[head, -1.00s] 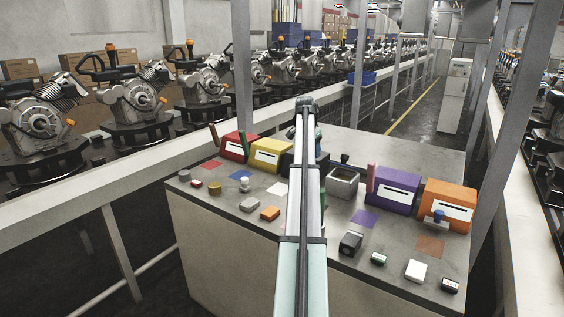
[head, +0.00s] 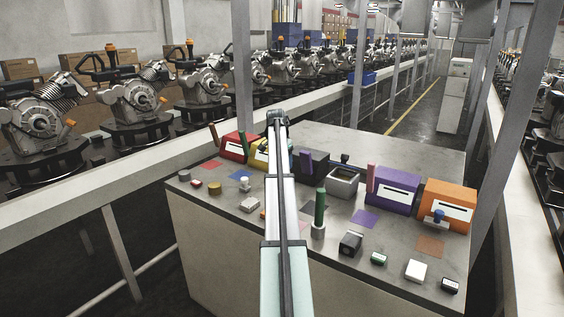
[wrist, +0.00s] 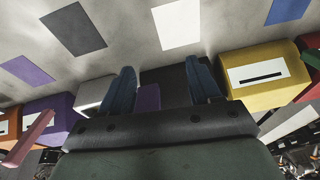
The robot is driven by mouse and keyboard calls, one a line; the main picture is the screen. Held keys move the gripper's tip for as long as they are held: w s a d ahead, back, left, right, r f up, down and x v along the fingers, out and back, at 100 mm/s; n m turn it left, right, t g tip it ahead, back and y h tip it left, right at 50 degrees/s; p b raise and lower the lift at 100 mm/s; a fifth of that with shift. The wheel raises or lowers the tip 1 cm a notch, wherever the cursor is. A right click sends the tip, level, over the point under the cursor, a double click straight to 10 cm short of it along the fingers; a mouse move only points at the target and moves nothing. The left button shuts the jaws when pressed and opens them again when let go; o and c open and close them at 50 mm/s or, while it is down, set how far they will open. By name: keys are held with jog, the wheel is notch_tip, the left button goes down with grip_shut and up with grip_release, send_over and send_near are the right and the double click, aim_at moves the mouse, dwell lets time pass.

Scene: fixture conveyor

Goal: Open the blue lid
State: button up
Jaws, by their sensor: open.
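I cannot pick out a plainly blue lid in either view. A small blue piece (head: 438,215) shows at the front of the orange box (head: 462,196). A black box (head: 313,174) with an upright dark purple bar (head: 306,162) stands mid-table, partly behind my arm. In the wrist view, my gripper (wrist: 160,84) is open, with dark blue fingers. The purple bar (wrist: 148,97) appears between them in the picture, before the black box (wrist: 165,74); I cannot tell its depth or any contact.
Red (head: 236,146), yellow (head: 258,155) and purple (head: 398,191) boxes and a grey open bin (head: 343,183) share the row. A green cylinder (head: 320,208) stands on a round base in front. Small blocks and flat colored patches lie along the front. A grey post (head: 492,130) rises at right.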

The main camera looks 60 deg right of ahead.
dwell(0.6)
